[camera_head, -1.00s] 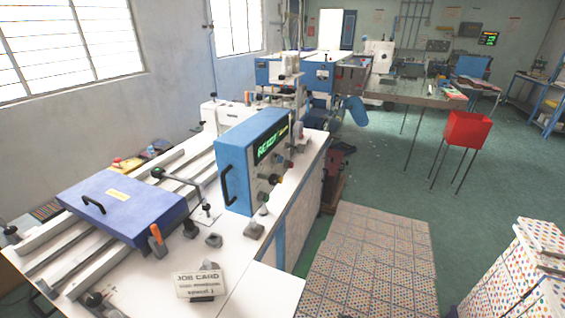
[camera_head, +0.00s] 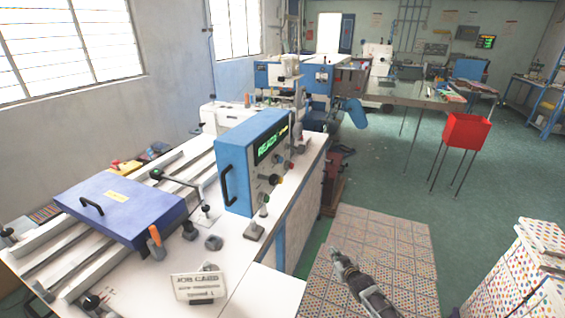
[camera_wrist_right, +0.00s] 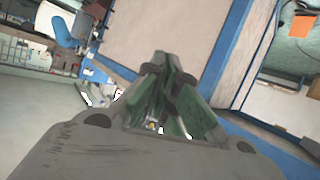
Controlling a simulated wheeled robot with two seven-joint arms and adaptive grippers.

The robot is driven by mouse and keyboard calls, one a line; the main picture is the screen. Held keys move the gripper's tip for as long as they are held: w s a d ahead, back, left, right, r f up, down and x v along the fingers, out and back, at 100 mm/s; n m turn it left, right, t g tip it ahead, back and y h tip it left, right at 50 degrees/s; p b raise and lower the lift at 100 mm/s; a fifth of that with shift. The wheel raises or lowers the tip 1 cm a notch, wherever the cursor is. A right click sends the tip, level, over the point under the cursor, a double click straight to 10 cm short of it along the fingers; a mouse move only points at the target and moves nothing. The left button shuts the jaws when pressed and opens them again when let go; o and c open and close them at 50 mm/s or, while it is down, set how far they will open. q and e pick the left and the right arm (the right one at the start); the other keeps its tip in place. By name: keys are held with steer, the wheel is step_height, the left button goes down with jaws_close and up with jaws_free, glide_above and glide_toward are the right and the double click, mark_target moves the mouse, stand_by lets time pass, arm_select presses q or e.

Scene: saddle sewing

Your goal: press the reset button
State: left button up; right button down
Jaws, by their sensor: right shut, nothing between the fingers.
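The blue control box (camera_head: 236,163) stands on the white machine table, with a lit green display (camera_head: 268,146) on its face. I cannot read which is the reset button. My right gripper (camera_head: 337,256) is in the head view, right of and below the box, over the tiled mat and apart from the box. Its fingers (camera_wrist_right: 167,62) are together and empty in the right wrist view. My left gripper is not in view.
A job card (camera_head: 198,287) stands at the table's near edge. A blue-purple cover (camera_head: 125,207) with a black handle lies over the rails at left. The tiled mat (camera_head: 395,232) has free space above it. A dotted box (camera_head: 515,270) stands at right.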

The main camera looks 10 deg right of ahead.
mark_target(281, 160)
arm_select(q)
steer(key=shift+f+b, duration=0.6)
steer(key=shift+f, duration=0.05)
arm_select(e)
steer(key=w+a+r+t+y, duration=0.1)
steer(key=a+r+t+y, duration=0.1)
steer(key=r, duration=1.2)
steer(key=w+a+r+t+y, duration=0.1)
steer(key=a+r+t, duration=0.3)
steer(key=r, duration=1)
steer(key=w+a+r+m+t+y, duration=0.1)
steer(key=a+r+t+y, duration=0.2)
steer(key=r, duration=1.2)
steer(key=shift+w+a, duration=0.25)
steer(key=shift+w+a, duration=0.1)
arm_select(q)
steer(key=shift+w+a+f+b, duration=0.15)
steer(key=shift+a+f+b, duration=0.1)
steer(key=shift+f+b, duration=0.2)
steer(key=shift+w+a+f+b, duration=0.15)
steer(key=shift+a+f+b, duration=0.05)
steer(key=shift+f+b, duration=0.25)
arm_select(e)
steer(key=w+a, duration=0.4)
steer(key=a, duration=0.3)
steer(key=shift+w, duration=0.4)
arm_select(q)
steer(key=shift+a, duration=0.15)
